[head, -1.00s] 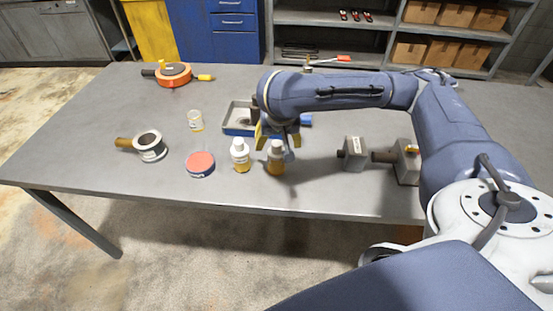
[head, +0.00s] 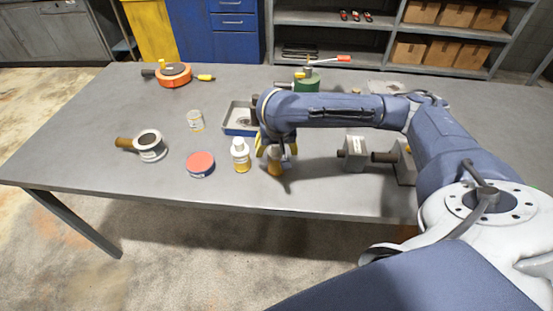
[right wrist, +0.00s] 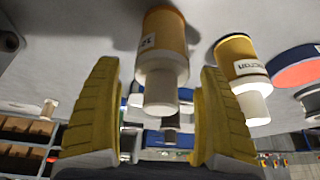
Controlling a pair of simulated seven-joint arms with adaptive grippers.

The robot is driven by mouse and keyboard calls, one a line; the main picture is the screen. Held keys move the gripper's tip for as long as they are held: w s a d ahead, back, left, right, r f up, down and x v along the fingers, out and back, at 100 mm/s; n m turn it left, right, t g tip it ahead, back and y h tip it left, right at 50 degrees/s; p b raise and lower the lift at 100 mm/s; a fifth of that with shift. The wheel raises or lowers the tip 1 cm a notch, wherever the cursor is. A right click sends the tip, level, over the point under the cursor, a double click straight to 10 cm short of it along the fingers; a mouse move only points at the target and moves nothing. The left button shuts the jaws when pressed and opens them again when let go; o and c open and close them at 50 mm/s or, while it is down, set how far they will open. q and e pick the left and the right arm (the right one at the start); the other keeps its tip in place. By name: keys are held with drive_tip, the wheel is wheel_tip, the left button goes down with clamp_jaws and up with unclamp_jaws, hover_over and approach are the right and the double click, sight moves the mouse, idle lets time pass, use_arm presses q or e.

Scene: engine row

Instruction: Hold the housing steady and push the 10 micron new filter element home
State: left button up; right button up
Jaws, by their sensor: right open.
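My right gripper (head: 271,150) is open and low over the table's front half. Its yellow fingers stand either side of an amber cylinder with a white top (head: 276,168), whose upper part they partly hide. In the right wrist view this cylinder (right wrist: 165,35) sits between the spread fingers (right wrist: 160,75), with gaps on both sides. A similar amber and white cylinder (head: 241,158) stands to its left; its label is not fully readable in the right wrist view (right wrist: 238,60). I cannot tell which thing is the filter element or the housing. My left gripper is out of view.
A red-topped tin (head: 200,163), a grey ring with a brown handle (head: 150,147) and a small clear jar (head: 195,121) are to the left. A tray (head: 238,113) lies behind the gripper. Grey blocks (head: 355,153) stand to the right. The table's front left is clear.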

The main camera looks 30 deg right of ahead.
drive_tip(key=c, duration=1.4)
